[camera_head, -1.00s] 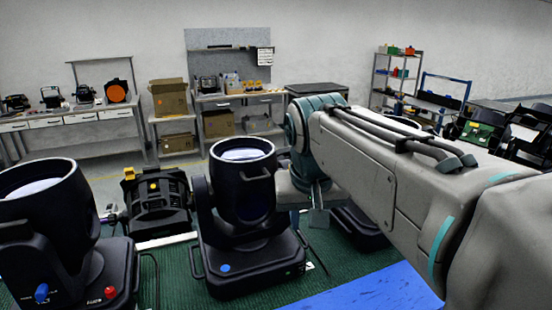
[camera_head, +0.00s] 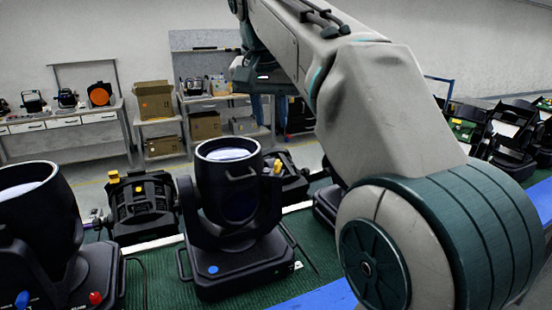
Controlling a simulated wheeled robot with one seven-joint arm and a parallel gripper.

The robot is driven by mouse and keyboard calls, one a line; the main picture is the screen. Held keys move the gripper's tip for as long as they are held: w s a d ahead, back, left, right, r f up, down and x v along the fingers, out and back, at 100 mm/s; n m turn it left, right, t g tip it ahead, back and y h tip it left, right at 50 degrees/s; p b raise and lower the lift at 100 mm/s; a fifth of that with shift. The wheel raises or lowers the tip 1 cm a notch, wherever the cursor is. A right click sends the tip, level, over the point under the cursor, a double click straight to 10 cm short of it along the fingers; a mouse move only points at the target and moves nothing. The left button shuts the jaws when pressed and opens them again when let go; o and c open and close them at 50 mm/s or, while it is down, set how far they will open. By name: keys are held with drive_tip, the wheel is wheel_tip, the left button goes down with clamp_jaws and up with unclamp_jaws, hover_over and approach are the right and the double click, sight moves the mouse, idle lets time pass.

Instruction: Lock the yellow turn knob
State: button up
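Two black par cans with yellow knobs stand on the green-topped table. On the left par can (camera_head: 143,212), a yellow turn knob (camera_head: 139,188) shows on the body, and a larger yellow part (camera_head: 113,176) sits at its upper left. The other par can (camera_head: 293,183) is partly hidden behind the middle moving-head light and carries a yellow knob (camera_head: 277,166). I cannot tell which knob is meant or how either is turned. My arm reaches up and away over the table, its far end above and behind the middle light. I cannot make out my gripper's fingers.
A black moving-head light (camera_head: 228,200) stands in front, between the par cans. Another (camera_head: 40,230) fills the left edge. A blue strip (camera_head: 320,298) runs along the front. Shelves, boxes (camera_head: 155,100) and workbenches line the back wall.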

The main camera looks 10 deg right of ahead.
sight(277, 163)
drive_tip(key=x, duration=1.2)
drive_tip(key=shift+b, duration=0.3)
clamp_jaws()
